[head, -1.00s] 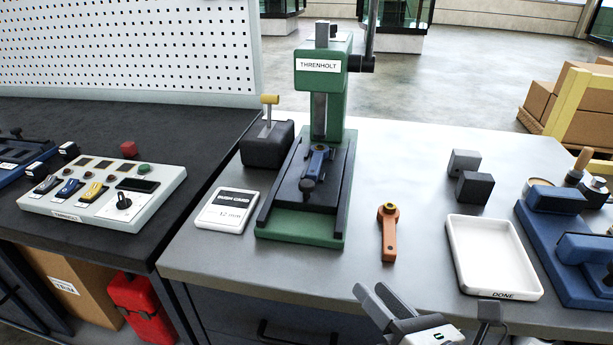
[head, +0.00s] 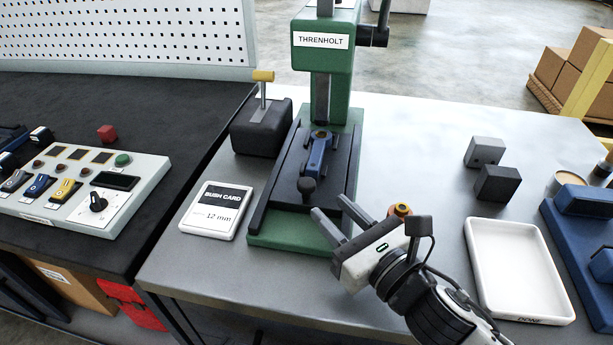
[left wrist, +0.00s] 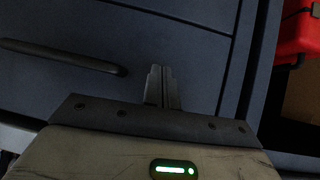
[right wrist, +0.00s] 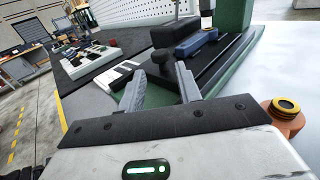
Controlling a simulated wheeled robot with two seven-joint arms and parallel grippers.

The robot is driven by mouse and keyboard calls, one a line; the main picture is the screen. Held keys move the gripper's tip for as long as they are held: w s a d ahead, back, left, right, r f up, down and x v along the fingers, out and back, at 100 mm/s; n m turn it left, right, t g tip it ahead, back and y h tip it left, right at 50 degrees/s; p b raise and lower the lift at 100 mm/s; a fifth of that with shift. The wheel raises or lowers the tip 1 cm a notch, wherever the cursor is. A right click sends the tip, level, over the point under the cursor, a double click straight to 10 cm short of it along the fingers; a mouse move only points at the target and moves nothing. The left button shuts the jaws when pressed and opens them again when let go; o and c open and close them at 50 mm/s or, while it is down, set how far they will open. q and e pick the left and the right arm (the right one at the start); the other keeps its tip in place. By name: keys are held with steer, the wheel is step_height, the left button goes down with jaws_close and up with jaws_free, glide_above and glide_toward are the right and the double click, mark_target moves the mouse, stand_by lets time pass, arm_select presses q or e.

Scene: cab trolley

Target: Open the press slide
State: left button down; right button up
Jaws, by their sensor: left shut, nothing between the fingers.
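The green press (head: 322,60) labelled THRENHOLT stands on the grey bench. On its base is a dark slide plate (head: 335,185) carrying a blue block (head: 318,153) with a round black knob (head: 306,184) at its front end. The knob (right wrist: 160,56) and blue block (right wrist: 196,42) also show in the right wrist view. My right gripper (head: 329,207) is open and empty, just in front and right of the knob, apart from it. Its fingers show in the right wrist view (right wrist: 158,78). My left gripper (left wrist: 161,72) is shut and empty before dark drawer fronts; the head view does not show it.
A bush card (head: 211,209) lies left of the press, beside a dark block with a yellow-topped lever (head: 262,110). An orange part (head: 400,209) is mostly hidden behind my right gripper.

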mark_target(312, 189)
steer(key=x, duration=0.8)
steer(key=shift+w+a+p, duration=0.1)
steer(key=shift+a+p, duration=0.05)
steer(key=shift+p, duration=0.15)
